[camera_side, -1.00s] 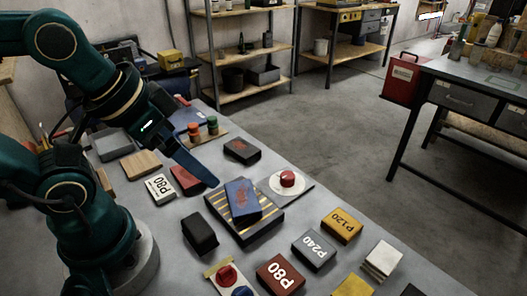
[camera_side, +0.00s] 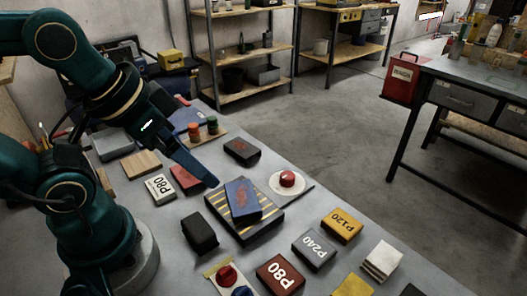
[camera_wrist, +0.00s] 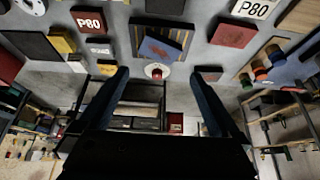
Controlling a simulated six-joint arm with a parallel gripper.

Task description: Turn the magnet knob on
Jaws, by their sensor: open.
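Labelled blocks P80 (camera_side: 280,275), P240 (camera_side: 314,250) and P120 (camera_side: 342,225) lie in front of the plate. A black block (camera_side: 200,233) is left of it. A dark block (camera_side: 241,150) lies behind.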

